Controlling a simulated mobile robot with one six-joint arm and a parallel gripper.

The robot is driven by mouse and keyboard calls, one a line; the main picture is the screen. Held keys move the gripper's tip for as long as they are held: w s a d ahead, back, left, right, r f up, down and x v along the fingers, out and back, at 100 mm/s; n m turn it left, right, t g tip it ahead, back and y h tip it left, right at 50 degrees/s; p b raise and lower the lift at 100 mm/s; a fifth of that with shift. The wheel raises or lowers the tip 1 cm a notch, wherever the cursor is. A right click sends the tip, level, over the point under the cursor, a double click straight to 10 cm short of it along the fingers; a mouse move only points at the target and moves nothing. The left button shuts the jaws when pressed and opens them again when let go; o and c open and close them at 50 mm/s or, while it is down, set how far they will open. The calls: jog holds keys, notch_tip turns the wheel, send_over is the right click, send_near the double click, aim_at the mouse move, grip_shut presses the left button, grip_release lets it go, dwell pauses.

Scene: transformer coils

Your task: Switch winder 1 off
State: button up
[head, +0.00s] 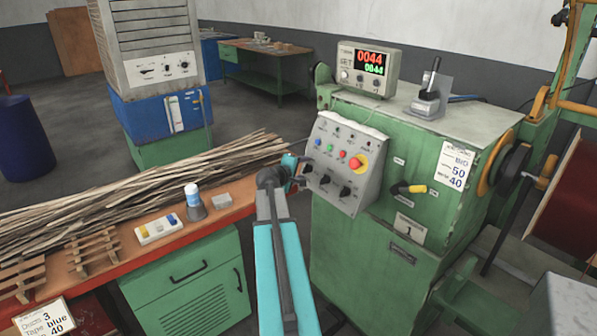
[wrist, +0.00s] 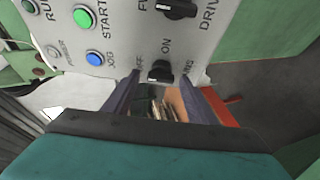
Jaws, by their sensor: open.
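Winder 1 is the green machine (head: 375,255) with a plate marked 1 on its front. Its sloping grey control panel (head: 336,140) carries lamps, buttons, a red emergency stop on yellow (head: 357,163) and black rotary knobs. In the wrist view a black knob (wrist: 160,71) sits by the lettering ON and what looks like OFF. My gripper (wrist: 160,82) is open, its two dark fingers on either side of this knob; I cannot tell whether they touch it.
A counter box (head: 364,70) on the winder reads 0044 in red and green. The wrist view also shows a green START button (wrist: 84,17) and blue JOG button (wrist: 95,58). A bench with wood strips (head: 110,190) stands left.

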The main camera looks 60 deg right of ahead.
jog(key=shift+a, duration=0.1)
jog(key=shift+v, duration=0.8)
jog(key=b+v, duration=0.2)
jog(key=v, duration=1)
